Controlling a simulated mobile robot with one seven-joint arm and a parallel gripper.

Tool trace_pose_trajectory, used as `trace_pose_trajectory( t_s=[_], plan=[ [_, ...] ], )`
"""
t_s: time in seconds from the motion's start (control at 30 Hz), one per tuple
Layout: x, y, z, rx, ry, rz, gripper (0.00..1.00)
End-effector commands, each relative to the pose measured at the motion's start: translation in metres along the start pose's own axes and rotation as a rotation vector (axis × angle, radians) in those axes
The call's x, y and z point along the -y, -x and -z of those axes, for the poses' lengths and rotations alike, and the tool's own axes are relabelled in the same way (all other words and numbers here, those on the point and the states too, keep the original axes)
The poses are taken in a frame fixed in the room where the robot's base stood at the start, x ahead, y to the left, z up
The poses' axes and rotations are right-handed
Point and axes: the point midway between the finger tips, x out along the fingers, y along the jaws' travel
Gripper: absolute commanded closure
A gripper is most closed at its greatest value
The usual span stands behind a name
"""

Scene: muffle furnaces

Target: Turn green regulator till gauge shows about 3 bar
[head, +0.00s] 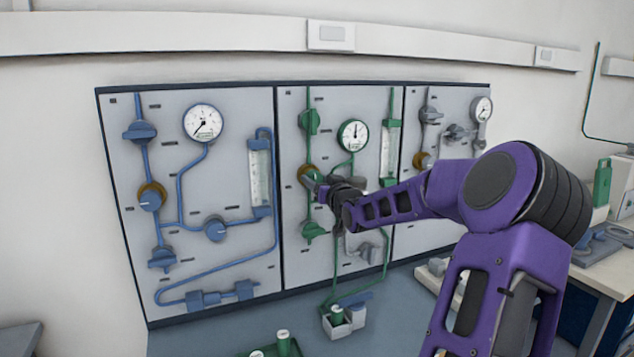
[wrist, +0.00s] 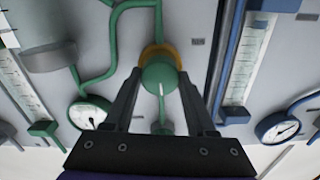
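The green regulator (wrist: 159,76) is a round green knob with a white mark and a brass-coloured collar, on the middle panel. My gripper (wrist: 160,72) points at it, with one finger close along each side, apparently shut on it. In the head view my gripper (head: 322,187) largely covers the knob. The green line's gauge (head: 353,135) is a round white dial up and to the right of it. Its needle points roughly straight up, near mid-scale; the numbers are too small to read. The gauge also shows in the wrist view (wrist: 88,113), which is turned nearly upside down.
A blue-piped panel (head: 235,180) with its own gauge (head: 203,122) stands at left, a grey-piped panel (head: 432,190) at right. Green valves (head: 310,121) sit above and below the regulator. A flow tube (head: 390,150) is right of the gauge.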

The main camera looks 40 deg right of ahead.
Motion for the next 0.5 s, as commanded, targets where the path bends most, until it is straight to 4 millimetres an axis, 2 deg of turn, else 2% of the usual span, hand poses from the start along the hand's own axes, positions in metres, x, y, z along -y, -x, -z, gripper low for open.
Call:
trace_pose_trajectory(
  t_s=[0.03,0.2,0.23,0.5],
  plan=[
    [0.0000,0.0001,0.0000,0.000,0.000,0.000,0.66],
    [0.0000,0.0001,0.0000,0.000,0.000,0.000,0.96],
    [0.0000,0.0002,0.0000,0.000,0.000,0.000,0.99],
    [0.0004,0.0001,0.0003,0.000,0.045,0.000,0.99]
  ],
)
